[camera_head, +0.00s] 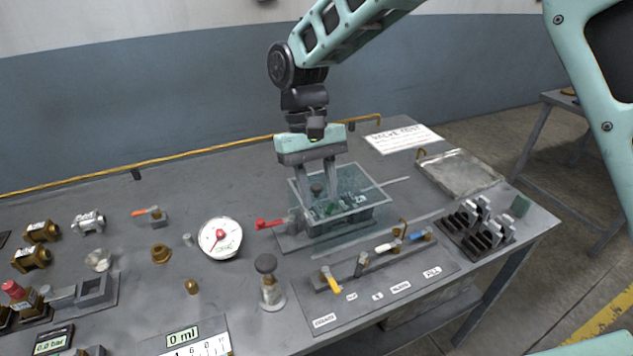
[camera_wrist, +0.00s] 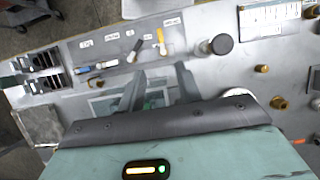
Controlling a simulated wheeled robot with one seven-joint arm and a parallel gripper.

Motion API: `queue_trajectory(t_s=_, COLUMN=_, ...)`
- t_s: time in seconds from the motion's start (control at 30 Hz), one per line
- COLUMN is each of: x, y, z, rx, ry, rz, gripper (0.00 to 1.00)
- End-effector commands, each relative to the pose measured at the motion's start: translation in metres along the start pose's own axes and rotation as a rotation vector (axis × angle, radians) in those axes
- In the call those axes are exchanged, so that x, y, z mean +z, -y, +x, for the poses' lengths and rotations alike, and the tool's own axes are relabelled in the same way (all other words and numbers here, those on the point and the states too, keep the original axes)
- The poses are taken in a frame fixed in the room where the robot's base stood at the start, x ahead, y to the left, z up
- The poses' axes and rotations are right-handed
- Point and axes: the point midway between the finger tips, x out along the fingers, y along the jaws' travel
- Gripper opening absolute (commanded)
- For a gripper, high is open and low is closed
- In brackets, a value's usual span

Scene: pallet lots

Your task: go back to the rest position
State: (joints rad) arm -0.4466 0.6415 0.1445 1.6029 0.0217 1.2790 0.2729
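My gripper (camera_head: 325,192) is above and partly within the outline of a clear-walled tank (camera_head: 368,205) on the workbench. Its two fingers point down and are spread apart. In the wrist view the fingers of my gripper (camera_wrist: 160,92) also stand apart, with a bit of green showing between them. Small dark and green pieces show inside the tank near the fingertips. Whether the fingers touch any of them cannot be told. No object is clearly held.
A red-handled valve (camera_head: 270,223) sits at the tank's left. A panel of coloured levers (camera_head: 375,280) is in front. A round gauge (camera_head: 220,238) and a black-knobbed plunger (camera_head: 266,265) stand left. A rack (camera_head: 475,230) and metal tray (camera_head: 458,172) are right. Space above the bench is open.

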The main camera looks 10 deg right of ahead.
Motion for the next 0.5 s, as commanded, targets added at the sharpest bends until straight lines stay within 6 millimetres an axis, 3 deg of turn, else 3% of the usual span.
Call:
queue_trajectory(t_s=0.17, x=0.003, y=0.001, z=0.000, rx=-0.002, ry=-0.004, rz=-0.006, gripper=0.34)
queue_trajectory(t_s=0.27, x=0.019, y=0.004, z=-0.003, rx=-0.012, ry=-0.028, rz=-0.033, gripper=0.34)
queue_trajectory(t_s=0.37, x=0.050, y=0.009, z=-0.004, rx=-0.028, ry=-0.079, rz=-0.088, gripper=0.34)
queue_trajectory(t_s=0.5, x=0.106, y=0.015, z=0.004, rx=-0.039, ry=-0.176, rz=-0.186, gripper=0.34)
